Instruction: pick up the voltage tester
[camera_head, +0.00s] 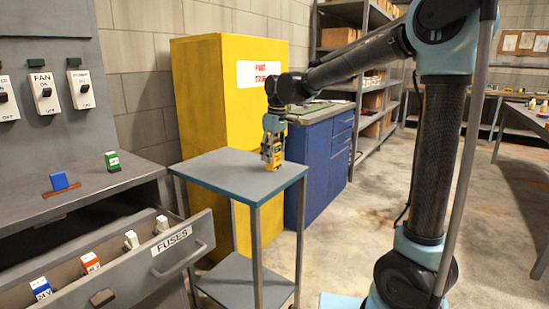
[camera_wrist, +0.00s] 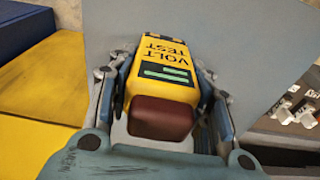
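In the wrist view the tester (camera_wrist: 165,62) shows the words "VOLT TEST", a dark panel with green bars and a dark red end close to the camera. My gripper (camera_head: 271,155) points down over it from above. In the wrist view the fingers of my gripper (camera_wrist: 163,95) lie against both long sides of the tester. I cannot tell whether its lower end still touches the table.
An open drawer (camera_head: 150,265) labelled FUSES holds several fuses, left of the table. A yellow cabinet (camera_head: 205,100) and a blue cabinet (camera_head: 318,165) stand behind. The rest of the tabletop is clear.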

